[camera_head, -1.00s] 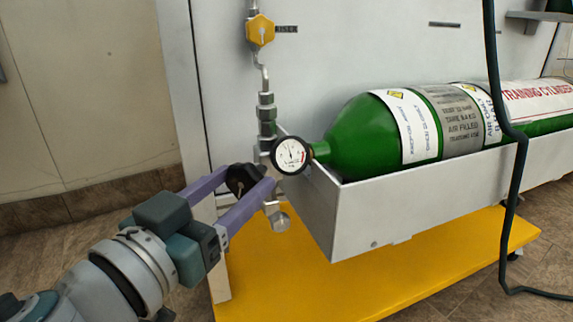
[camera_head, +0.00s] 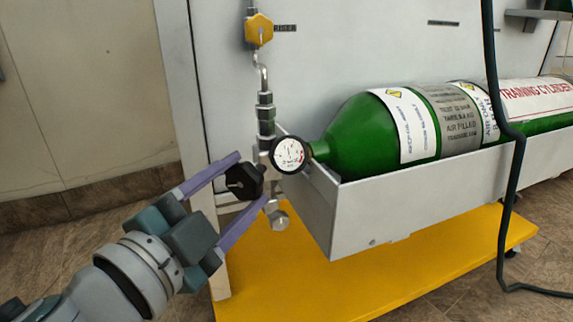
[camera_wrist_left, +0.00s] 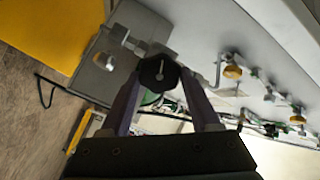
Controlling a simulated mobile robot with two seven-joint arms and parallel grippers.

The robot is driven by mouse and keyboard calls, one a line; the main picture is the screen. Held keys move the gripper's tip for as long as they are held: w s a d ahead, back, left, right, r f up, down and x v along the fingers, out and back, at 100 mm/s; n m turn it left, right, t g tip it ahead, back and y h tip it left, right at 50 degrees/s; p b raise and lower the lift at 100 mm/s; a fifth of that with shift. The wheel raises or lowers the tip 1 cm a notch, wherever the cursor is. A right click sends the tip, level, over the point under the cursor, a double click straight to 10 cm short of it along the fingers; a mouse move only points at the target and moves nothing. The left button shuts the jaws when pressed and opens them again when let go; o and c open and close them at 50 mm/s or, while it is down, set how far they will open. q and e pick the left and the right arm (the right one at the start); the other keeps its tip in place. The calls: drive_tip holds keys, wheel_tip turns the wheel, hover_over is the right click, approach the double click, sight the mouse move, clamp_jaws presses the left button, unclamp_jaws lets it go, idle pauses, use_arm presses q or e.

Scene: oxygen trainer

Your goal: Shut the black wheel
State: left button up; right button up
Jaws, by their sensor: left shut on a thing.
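The black wheel (camera_head: 243,181) is a dark, many-sided knob with a pale pointer mark, on the valve fittings left of the gauge. In the head view my left gripper (camera_head: 251,179) has one purple finger at the wheel's upper left and the other at its lower right. It is shut on the wheel. The wheel also shows in the left wrist view (camera_wrist_left: 159,73), between the two finger ends, its pale mark facing the camera. The finger contacts are partly hidden. My right gripper is in neither view.
A round white gauge (camera_head: 290,154) sits close to the right of the wheel. A green cylinder (camera_head: 350,140) lies in a grey trough (camera_head: 400,205) above a yellow base (camera_head: 400,270). A yellow knob (camera_head: 259,29) is higher up the pipe. A black hose (camera_head: 515,190) hangs at the right.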

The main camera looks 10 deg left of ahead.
use_arm(q)
drive_tip(key=m, duration=0.5)
drive_tip(key=shift+f+m+b, duration=0.15)
drive_tip(key=shift+m+b, duration=0.15)
drive_tip(key=m+b, duration=0.1)
drive_tip(key=m, duration=0.4)
drive_tip(key=shift+f, duration=0.15)
drive_tip(key=m+b, duration=0.1)
drive_tip(key=m, duration=0.4)
drive_tip(key=shift+m, duration=0.4)
drive_tip(key=m, duration=0.5)
drive_tip(key=shift+a+m, duration=0.1)
drive_tip(key=shift+m, duration=0.2)
drive_tip(key=o, duration=1.4)
drive_tip(key=shift+c, duration=0.2)
